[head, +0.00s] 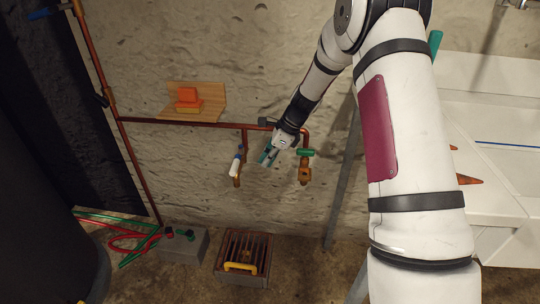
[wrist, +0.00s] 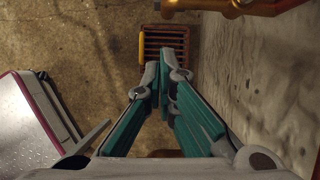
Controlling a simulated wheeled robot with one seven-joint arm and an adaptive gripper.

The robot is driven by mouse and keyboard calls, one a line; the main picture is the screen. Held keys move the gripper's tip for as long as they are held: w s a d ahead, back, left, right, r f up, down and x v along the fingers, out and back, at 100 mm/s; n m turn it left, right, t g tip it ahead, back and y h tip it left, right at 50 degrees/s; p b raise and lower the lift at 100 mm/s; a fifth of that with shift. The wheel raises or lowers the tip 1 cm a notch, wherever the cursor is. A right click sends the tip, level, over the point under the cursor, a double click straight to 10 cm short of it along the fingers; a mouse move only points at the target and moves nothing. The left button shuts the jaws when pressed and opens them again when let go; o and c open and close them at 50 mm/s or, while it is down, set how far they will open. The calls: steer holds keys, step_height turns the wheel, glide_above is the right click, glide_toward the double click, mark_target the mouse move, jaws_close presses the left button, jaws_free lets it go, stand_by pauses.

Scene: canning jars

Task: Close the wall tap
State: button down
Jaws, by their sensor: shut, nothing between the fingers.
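Two brass taps hang from a copper pipe on the rough wall in the head view. The left tap (head: 237,181) has a white lever with a blue end, slanting along its body. The right tap (head: 304,173) has a green handle lying crosswise on top. I cannot tell which one is the wall tap. My gripper (head: 266,158) is between them in the picture, fingers pointing down and left, shut and empty. In the wrist view its teal fingers (wrist: 157,82) meet at the tips, and part of a brass fitting (wrist: 232,8) shows at the top edge.
A copper pipe (head: 180,122) runs along the wall below a wooden shelf (head: 216,94) holding an orange block. A floor grate (head: 262,249) with a yellow handle, a grey box (head: 183,246) and red and green hoses lie below. A white sink unit (head: 490,85) stands right.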

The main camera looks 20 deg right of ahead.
mark_target(237, 162)
steer(key=w+a+f+b, duration=0.2)
steer(key=a+f, duration=0.1)
steer(key=a, duration=0.2)
steer(key=shift+w, duration=0.4)
steer(key=shift+a, duration=0.15)
